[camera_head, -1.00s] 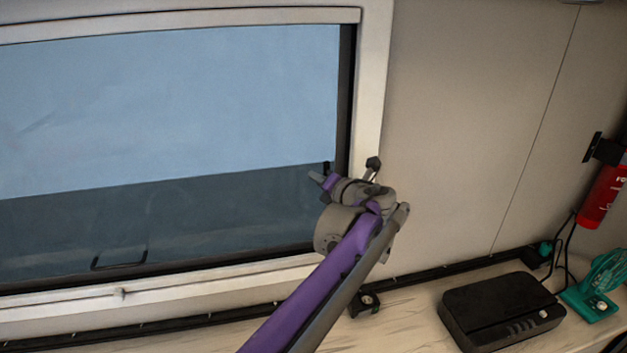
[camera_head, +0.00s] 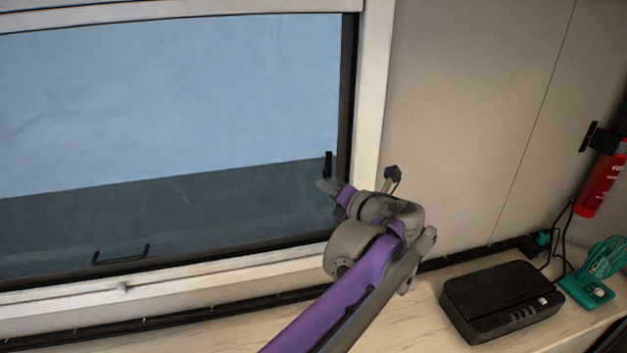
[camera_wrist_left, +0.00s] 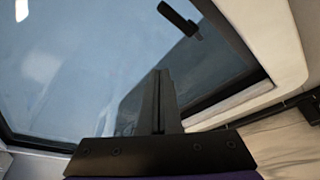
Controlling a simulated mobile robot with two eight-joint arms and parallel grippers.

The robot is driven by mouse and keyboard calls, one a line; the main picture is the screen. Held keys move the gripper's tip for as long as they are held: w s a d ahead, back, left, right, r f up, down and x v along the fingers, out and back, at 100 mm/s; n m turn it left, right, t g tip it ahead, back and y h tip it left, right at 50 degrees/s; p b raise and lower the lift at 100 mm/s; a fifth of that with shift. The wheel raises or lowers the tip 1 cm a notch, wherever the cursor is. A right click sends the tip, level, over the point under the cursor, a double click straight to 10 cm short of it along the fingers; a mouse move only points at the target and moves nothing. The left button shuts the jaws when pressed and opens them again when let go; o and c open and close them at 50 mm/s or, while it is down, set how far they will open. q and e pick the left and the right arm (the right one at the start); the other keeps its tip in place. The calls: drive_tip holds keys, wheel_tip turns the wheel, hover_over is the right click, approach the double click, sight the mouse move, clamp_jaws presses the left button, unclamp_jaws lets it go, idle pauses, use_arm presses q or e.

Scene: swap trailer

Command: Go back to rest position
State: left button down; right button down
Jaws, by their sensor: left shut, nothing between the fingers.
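My left gripper (camera_head: 326,188) is at the end of the purple and grey arm, close in front of the lower right corner of the window (camera_head: 170,110). In the left wrist view its dark fingers (camera_wrist_left: 158,100) are together, with nothing between them. A black window handle (camera_head: 328,165) is just above the fingertips in the head view, and it shows at the top of the left wrist view (camera_wrist_left: 181,20). I cannot tell whether the fingers touch it. A second black handle (camera_head: 121,255) is at the lower left of the window. My right gripper is not in view.
Below the window runs a pale counter (camera_head: 415,310). A black box (camera_head: 501,300) with cables lies on it, with a teal device (camera_head: 590,290) to its right. A red fire extinguisher (camera_head: 601,185) hangs on the wall at the far right. The wall right of the window is bare.

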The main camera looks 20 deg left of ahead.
use_arm(q)
drive_tip(key=shift+s+d, duration=0.4)
drive_tip(key=shift+a, duration=0.1)
